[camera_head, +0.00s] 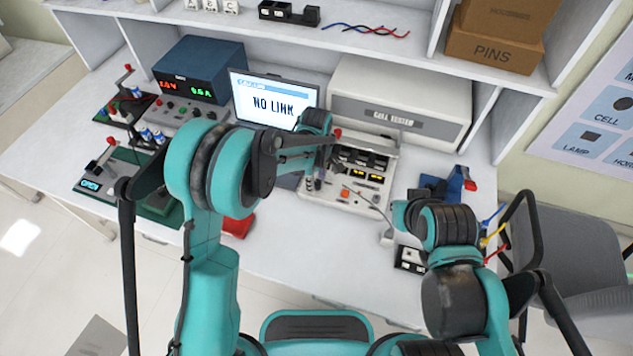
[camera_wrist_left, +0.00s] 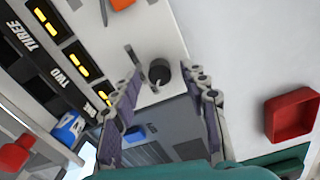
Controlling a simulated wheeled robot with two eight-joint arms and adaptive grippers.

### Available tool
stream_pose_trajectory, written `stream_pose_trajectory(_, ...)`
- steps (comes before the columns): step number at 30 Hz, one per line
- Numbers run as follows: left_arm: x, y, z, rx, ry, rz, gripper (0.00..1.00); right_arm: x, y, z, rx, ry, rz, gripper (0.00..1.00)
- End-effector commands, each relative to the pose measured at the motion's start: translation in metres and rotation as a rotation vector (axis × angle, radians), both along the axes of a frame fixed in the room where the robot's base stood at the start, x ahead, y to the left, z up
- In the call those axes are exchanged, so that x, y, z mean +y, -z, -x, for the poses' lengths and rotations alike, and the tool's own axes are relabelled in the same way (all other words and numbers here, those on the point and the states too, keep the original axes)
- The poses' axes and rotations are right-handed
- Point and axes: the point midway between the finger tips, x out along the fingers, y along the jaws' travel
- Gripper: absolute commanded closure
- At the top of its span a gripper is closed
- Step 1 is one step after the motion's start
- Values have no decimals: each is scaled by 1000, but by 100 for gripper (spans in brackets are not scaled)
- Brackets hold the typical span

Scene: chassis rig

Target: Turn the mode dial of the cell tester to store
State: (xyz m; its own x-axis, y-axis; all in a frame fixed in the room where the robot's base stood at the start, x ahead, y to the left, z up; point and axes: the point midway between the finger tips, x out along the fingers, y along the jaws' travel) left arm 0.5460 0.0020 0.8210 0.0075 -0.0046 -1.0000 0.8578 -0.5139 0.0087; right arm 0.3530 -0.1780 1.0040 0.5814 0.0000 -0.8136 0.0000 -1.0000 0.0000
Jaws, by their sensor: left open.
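The cell tester (camera_head: 398,112) is a white unit at the back of the bench, with a sloping front panel (camera_head: 342,200) of slots and small controls. In the left wrist view, a round black knob (camera_wrist_left: 158,73), apparently the mode dial, stands on the white panel. A thin grey bar lies beside it. The dial's label and setting cannot be read. My left gripper (camera_wrist_left: 165,82) is open, its fingers either side of the knob in the picture; contact is not visible. In the head view the left gripper (camera_head: 317,180) is over the panel's left edge, partly hidden by my arm. My right gripper (camera_head: 390,233) is near the bench's front right, its fingers unclear.
Slots marked TWO and THREE (camera_wrist_left: 52,50) have yellow lights. A red tray (camera_wrist_left: 293,115) lies beside the tester. A screen (camera_head: 272,100) reads NO LINK. A power supply (camera_head: 198,70) stands back left; a blue clamp-like device (camera_head: 450,185) is at right.

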Motion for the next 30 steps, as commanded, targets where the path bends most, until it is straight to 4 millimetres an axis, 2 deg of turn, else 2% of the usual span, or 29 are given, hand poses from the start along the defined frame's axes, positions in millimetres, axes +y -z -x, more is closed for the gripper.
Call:
stream_pose_trajectory(9,0,3,0,0,0,0,56,0,1,0,0,0,0,100)
stream_pose_trajectory(14,0,3,0,0,1,0,98,0,1,0,0,0,0,100)
stream_pose_trajectory(15,0,3,0,0,1,0,100,0,1,0,0,0,0,100)
stream_pose_trajectory(23,0,3,0,0,12,0,100,0,1,0,0,0,0,100)
stream_pose_trajectory(30,0,4,0,0,100,0,100,0,2,0,0,0,0,100)
